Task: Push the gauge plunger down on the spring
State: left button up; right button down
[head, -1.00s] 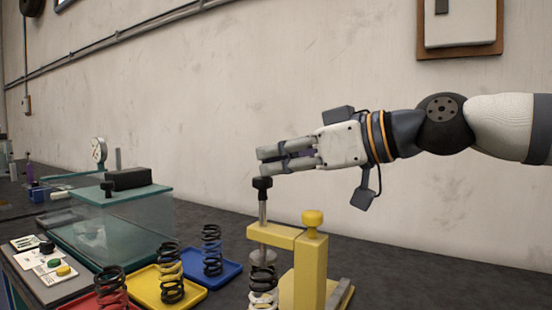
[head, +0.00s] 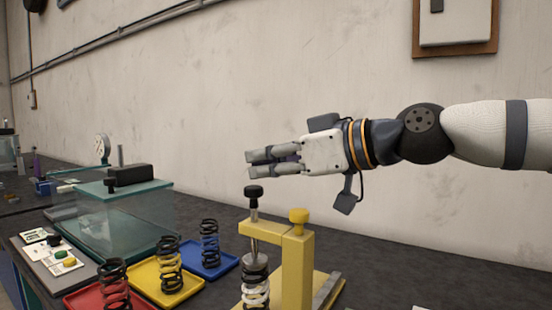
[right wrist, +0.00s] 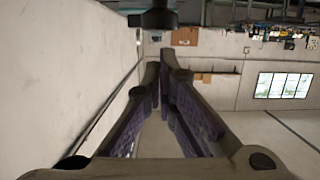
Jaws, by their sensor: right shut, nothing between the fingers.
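The yellow gauge stand (head: 296,265) stands at the lower middle of the head view. Its plunger has a black knob (head: 253,191) on a metal rod, with a grey disc (head: 255,259) below the yellow arm. The disc sits at the top of a black-and-white spring (head: 256,288), whose bottom is cut off. My right gripper (head: 248,164) is shut and empty, lying sideways just above the knob; a small gap shows between them. Its fingers also show in the right wrist view (right wrist: 166,72). My left gripper is not in view.
Red (head: 80,298), yellow (head: 190,292) and blue (head: 222,270) trays with springs lie left of the stand. A glass tank (head: 140,222) stands behind them. A yellow knob (head: 299,215) tops the stand's post. The wall (head: 220,110) is behind my right arm.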

jog(key=r+v, duration=0.2)
jog(key=v, duration=0.9)
jog(key=shift+a+t, duration=0.3)
